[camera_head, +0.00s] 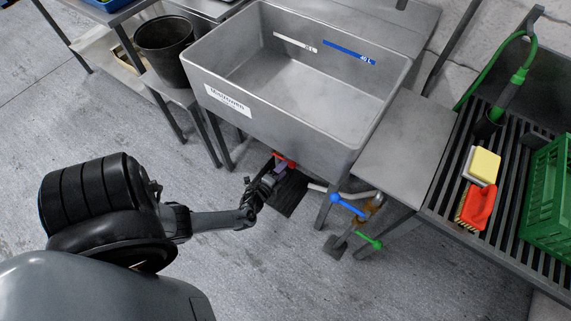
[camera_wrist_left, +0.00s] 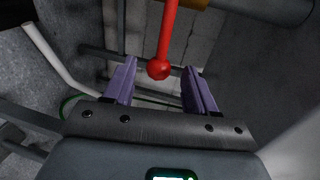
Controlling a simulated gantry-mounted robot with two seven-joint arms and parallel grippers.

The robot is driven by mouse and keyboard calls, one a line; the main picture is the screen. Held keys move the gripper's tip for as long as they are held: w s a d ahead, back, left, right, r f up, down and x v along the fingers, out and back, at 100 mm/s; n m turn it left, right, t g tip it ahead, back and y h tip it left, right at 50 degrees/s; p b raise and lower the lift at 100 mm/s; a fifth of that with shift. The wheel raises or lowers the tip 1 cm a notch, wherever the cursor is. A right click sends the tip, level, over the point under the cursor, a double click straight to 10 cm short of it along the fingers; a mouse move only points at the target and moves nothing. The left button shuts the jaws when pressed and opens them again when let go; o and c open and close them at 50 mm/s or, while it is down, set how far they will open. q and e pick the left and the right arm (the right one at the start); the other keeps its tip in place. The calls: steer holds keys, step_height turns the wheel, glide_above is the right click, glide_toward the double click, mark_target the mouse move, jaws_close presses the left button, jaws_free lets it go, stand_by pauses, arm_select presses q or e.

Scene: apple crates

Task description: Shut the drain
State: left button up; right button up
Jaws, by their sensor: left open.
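A grey metal basin (camera_head: 368,132) stands on legs. A red lever (camera_head: 284,160) shows under its near lower edge, partly hidden by the basin and my gripper. My left gripper (camera_head: 279,170) is at this lever, below the basin. In the left wrist view the red lever (camera_wrist_left: 167,30) ends in a round knob (camera_wrist_left: 159,70). The knob shows between the two purple fingers of my left gripper (camera_wrist_left: 160,84), which are open with gaps on both sides. A blue lever (camera_head: 347,205) and a green lever (camera_head: 368,240) are on pipework to the right. My right gripper is not in view.
A basin leg (camera_head: 324,212) and a pale pipe (camera_head: 340,190) stand right of my gripper. A black bucket (camera_head: 165,50) sits on a side stand at left. A slatted bench (camera_head: 450,205) holds a brush, sponge and green crate (camera_head: 550,195). The floor in front is clear.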

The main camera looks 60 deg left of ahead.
arm_select(q)
steer(key=p+v, duration=0.2)
steer(key=v, duration=0.4)
steer(key=shift+s+d, duration=0.2)
steer(key=shift+s, duration=0.05)
steer(key=shift+r, duration=0.15)
